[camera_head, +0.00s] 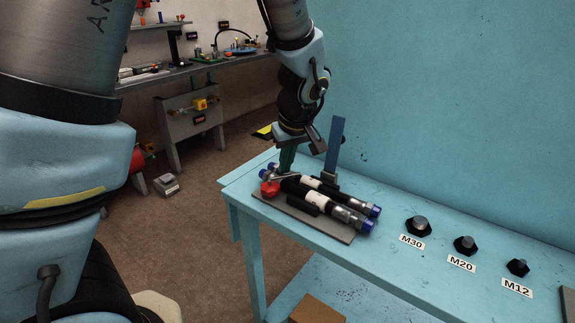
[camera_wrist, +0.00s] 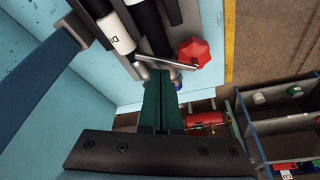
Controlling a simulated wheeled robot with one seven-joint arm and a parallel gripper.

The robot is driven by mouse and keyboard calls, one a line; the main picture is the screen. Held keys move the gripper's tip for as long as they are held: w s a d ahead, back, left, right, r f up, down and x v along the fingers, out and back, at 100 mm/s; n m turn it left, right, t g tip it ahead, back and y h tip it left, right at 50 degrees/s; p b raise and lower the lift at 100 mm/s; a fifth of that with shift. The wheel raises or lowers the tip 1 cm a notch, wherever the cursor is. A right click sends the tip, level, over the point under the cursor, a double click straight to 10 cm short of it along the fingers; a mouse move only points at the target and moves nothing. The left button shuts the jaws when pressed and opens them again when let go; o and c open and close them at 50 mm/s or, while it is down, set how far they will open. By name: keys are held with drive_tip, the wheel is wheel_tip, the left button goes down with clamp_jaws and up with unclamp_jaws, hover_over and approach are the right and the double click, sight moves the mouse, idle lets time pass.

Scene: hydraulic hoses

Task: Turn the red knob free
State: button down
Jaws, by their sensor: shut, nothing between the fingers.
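The red knob (camera_head: 270,188) sits at the left end of a grey base plate (camera_head: 342,235) on the blue table. In the wrist view the knob (camera_wrist: 194,52) is lobed and lies just right of the fingertips, beside a silver bar (camera_wrist: 152,70). Two black hoses (camera_head: 323,203) with white labels, metal fittings and blue end caps lie side by side on the plate. My gripper (camera_head: 285,170) points down over the knob end of the plate. Its green fingers (camera_wrist: 160,76) are together and empty. They look apart from the knob, but I cannot tell whether they touch the bar.
A blue upright (camera_head: 335,147) stands behind the hoses, close to my gripper. Black hex pieces marked M30 (camera_head: 418,225), M20 (camera_head: 465,245) and M12 (camera_head: 518,267) sit to the right. A blue wall (camera_head: 450,100) bounds the table's back.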

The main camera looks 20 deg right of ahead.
drive_tip(key=shift+w+a, duration=0.1)
drive_tip(key=shift+w, duration=0.85)
drive_tip(key=w, duration=0.2)
drive_tip(key=shift+w, duration=0.4)
drive_tip(key=b+v, duration=0.2)
drive_tip(key=v, duration=0.8)
drive_tip(key=a+f, duration=0.3)
drive_tip(key=a, duration=0.7)
drive_tip(key=s+a+f+m+g, duration=0.1)
drive_tip(key=a+f, duration=0.2)
drive_tip(key=a, duration=0.7)
drive_tip(key=s+a+f+g, duration=0.1)
drive_tip(key=a+f, duration=0.2)
drive_tip(key=a, duration=0.7)
drive_tip(key=shift+a+m+p, duration=0.2)
drive_tip(key=shift+m+p, duration=0.1)
